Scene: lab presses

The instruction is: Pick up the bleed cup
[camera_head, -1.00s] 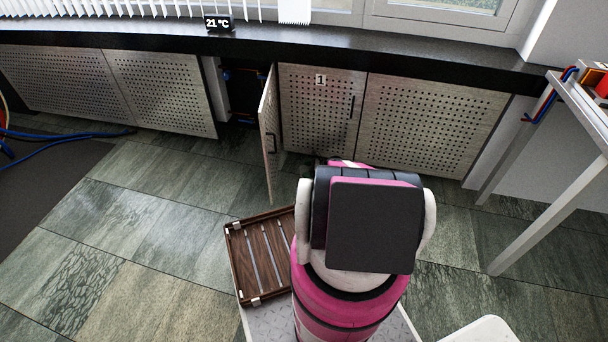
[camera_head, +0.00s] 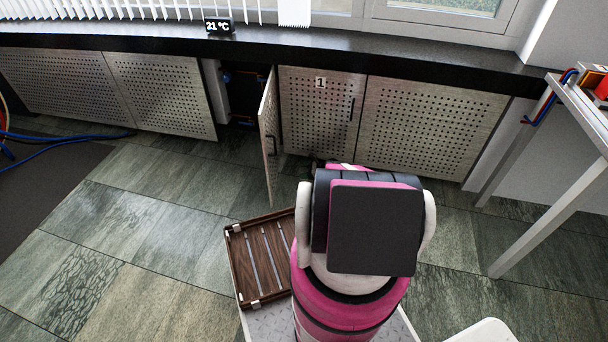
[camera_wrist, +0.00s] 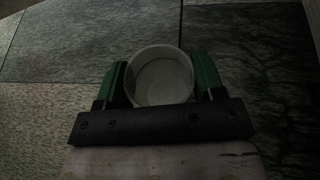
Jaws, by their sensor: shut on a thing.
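The bleed cup (camera_wrist: 160,88) shows in the wrist view as a round, pale, open-topped cup. My gripper (camera_wrist: 160,80) has its two green-sided fingers on either side of the cup, shut on it. The view is dark, and I see down into the cup, which looks empty. Floor tiles show behind it. In the head view my gripper and the cup are hidden behind my own arm.
A wooden slatted tray (camera_head: 262,262) lies left of my arm. A cabinet door (camera_head: 268,135) stands open beside the cabinet door marked 1 (camera_head: 318,112). A metal-legged table (camera_head: 550,220) stands at right. The tiled floor at left is mostly clear.

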